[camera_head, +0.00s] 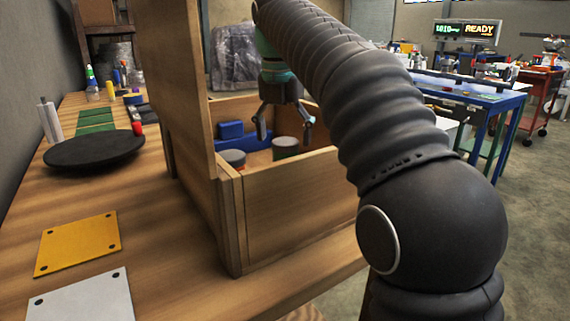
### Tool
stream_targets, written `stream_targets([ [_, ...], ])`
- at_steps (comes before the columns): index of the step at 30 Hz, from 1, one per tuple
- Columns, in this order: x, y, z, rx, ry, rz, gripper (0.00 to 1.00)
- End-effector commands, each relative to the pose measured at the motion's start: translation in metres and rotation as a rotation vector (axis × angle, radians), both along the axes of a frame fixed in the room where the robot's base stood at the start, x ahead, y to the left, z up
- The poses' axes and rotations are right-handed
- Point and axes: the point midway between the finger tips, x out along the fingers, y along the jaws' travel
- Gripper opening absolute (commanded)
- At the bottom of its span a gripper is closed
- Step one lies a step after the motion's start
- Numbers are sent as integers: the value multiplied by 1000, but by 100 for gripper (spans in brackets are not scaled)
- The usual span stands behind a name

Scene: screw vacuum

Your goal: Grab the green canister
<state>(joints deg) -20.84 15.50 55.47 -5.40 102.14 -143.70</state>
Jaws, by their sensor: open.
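A green canister (285,149) with a grey lid stands inside an open wooden box, partly hidden by the box's front wall. Another canister with a grey lid and a reddish side (232,160) stands to its left in the same box. My gripper (284,130) is open, pointing down into the box. Its fingers are spread above and around the height of the green canister's top, one to the left and one to the right. No contact shows. I cannot tell the exact depth between the gripper and the canister.
The wooden box (290,199) has a tall upright panel (185,90) on its left. A blue block (230,130) lies at the back inside. A black round disc (95,150), a yellow plate (78,243) and a white plate (85,300) lie on the workbench at left.

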Motion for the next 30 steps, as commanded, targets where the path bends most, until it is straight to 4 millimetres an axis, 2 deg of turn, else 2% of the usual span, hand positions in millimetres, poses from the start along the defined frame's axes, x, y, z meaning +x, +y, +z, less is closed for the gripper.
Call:
stream_targets([
  [5, 2, -1, -7, 0, 1, -1, 85],
  [15, 16, -3, -49, 0, 2, -1, 85],
  [23, 17, -3, -52, 1, 0, -1, 85],
  [26, 17, -3, -52, 0, 0, -1, 65],
  [30, 17, -3, -52, 0, 0, -1, 30],
])
